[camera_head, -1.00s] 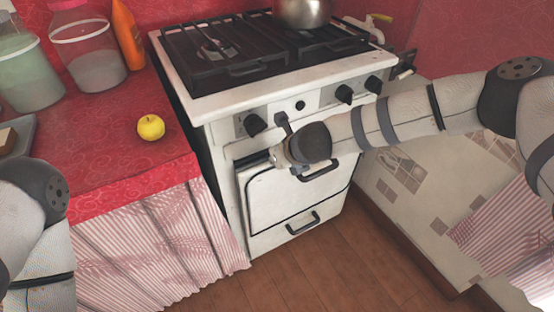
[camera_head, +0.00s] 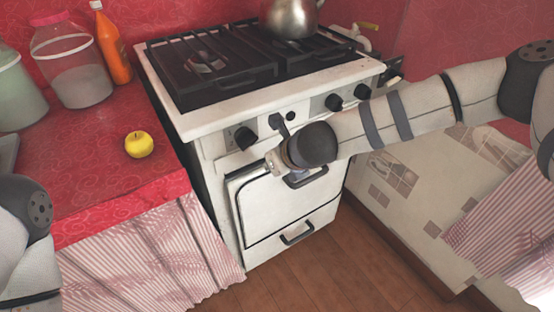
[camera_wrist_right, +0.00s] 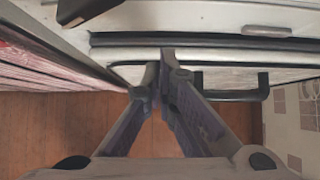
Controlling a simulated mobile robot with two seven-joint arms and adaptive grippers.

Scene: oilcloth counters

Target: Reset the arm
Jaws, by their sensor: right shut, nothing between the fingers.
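My right arm reaches in from the right in the head view. Its gripper (camera_head: 272,161) is in front of the white stove (camera_head: 210,118), by the top of the oven door (camera_head: 275,207); the wrist hides part of the door handle. In the right wrist view the two dark fingers of the right gripper (camera_wrist_right: 160,72) meet at their tips, with nothing between them. They point at the stove front, near the door's top edge and left of the dark handle (camera_wrist_right: 232,94). I cannot tell whether they touch it. Of my left arm, only a link shows at the left edge; its gripper is out of view.
A red-covered counter (camera_head: 100,185) stands left of the stove, with a yellow apple (camera_head: 139,144), jars (camera_head: 75,75) and an orange bottle (camera_head: 112,45). A metal kettle (camera_head: 290,18) sits on the hob. Open wooden floor (camera_head: 330,265) lies before the stove.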

